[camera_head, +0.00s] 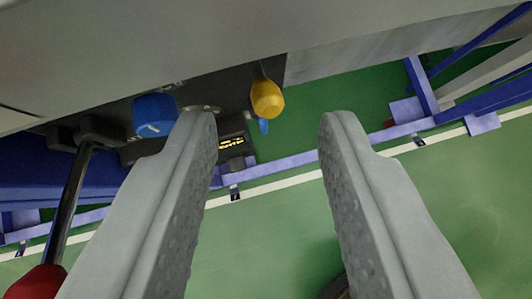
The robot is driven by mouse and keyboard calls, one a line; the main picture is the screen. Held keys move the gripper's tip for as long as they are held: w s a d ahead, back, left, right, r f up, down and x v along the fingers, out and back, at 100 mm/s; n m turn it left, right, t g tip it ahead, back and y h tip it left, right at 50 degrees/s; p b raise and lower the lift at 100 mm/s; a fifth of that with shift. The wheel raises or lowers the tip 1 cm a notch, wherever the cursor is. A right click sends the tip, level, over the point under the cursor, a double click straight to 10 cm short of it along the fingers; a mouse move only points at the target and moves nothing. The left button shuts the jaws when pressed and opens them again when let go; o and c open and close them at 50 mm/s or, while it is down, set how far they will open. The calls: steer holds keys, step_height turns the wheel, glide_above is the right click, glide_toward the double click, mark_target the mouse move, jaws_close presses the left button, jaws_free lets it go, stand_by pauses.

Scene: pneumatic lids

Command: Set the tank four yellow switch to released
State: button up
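A yellow switch (267,98) hangs on a thin stem from a dark panel, near the top middle of the view. My gripper (268,125) is open, with its two grey fingers spread apart. The yellow switch shows in the gap between the fingertips, nearer the left one. I see nothing between the fingers, and I cannot tell how far the switch is beyond the tips. No tank number is readable.
A blue knob (154,115) sits left of the left fingertip. A lever with a red grip (40,282) is at lower left. A large grey body (180,40) fills the top. Blue frame bars (290,162) cross behind, over green floor (270,230).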

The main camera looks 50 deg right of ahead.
steer(key=v, duration=1.4)
steer(key=shift+s+a+r, duration=0.2)
steer(key=shift+a+r, duration=0.05)
steer(key=shift+r, duration=0.1)
steer(key=s+a+r+n+t, duration=0.2)
steer(key=s+r+t, duration=0.35)
steer(key=r, duration=0.35)
steer(key=s+a+r+n+t, duration=0.1)
steer(key=s+r+t, duration=0.45)
steer(key=r, duration=0.35)
steer(key=s+a+f+n+y, duration=0.3)
steer(key=s, duration=0.4)
steer(key=s+a+f+n+y, duration=0.4)
steer(key=s, duration=0.4)
steer(key=shift+s, duration=0.1)
steer(key=shift+c, duration=0.3)
